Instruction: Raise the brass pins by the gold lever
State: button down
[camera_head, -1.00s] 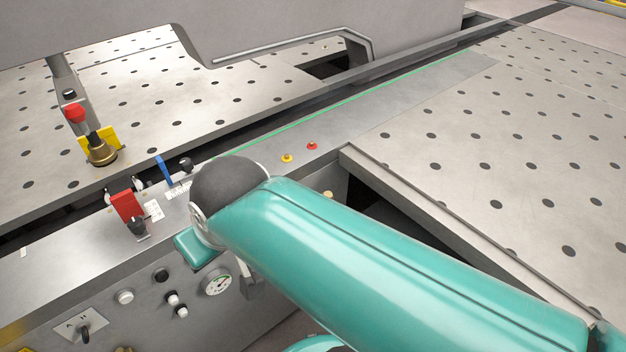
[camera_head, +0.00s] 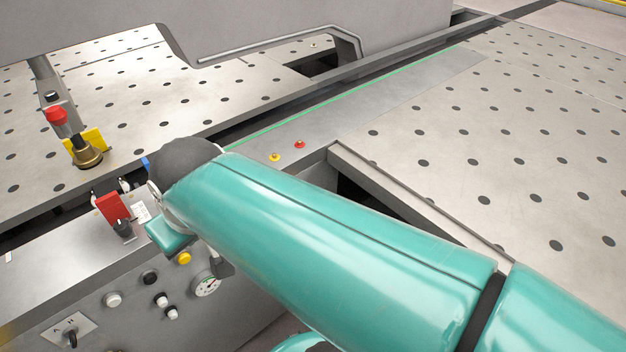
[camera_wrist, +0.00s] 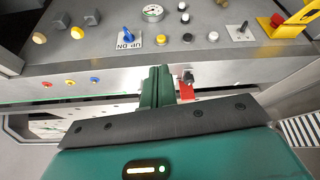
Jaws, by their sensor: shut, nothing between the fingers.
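My gripper (camera_wrist: 158,72) shows in the wrist view with its two green fingers together and nothing between them. The fingertips are in front of the edge of the control console. A blue lever (camera_wrist: 128,34) with an UP/DN label is just left of the tips, and a red lever (camera_wrist: 187,91) is just right of them. I cannot clearly pick out a gold lever; tan-gold knobs (camera_wrist: 62,20) stand at the wrist view's upper left. I cannot make out the brass pins. A brass-based post (camera_head: 87,155) stands on the perforated table.
The console top (camera_head: 350,108) carries a yellow button (camera_head: 275,157) and a red button (camera_head: 300,145). A gauge (camera_head: 206,286) and several knobs are on its front. The red lever also shows in the head view (camera_head: 113,208). A perforated table (camera_head: 480,150) lies to the right.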

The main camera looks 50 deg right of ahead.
jog(key=w+d+f+m+g, duration=0.1)
jog(key=w+d+f, duration=0.15)
jog(key=d, duration=0.65)
jog(key=w+d+f+m+g, duration=0.1)
jog(key=w+d+f, duration=0.15)
jog(key=d, duration=0.75)
jog(key=w+d+f+m+g, duration=0.1)
jog(key=w+d+f, duration=0.15)
jog(key=d, duration=0.65)
jog(key=s+d+f, duration=0.2)
jog(key=d, duration=0.4)
jog(key=s+d+f+m, duration=0.1)
jog(key=s+d+f, duration=0.1)
jog(key=d, duration=0.4)
jog(key=shift+f, duration=0.8)
jog(key=f, duration=0.3)
jog(key=w+f, duration=0.1)
jog(key=f, duration=0.2)
jog(key=w+f, duration=0.1)
jog(key=f, duration=0.2)
jog(key=shift+f, duration=0.4)
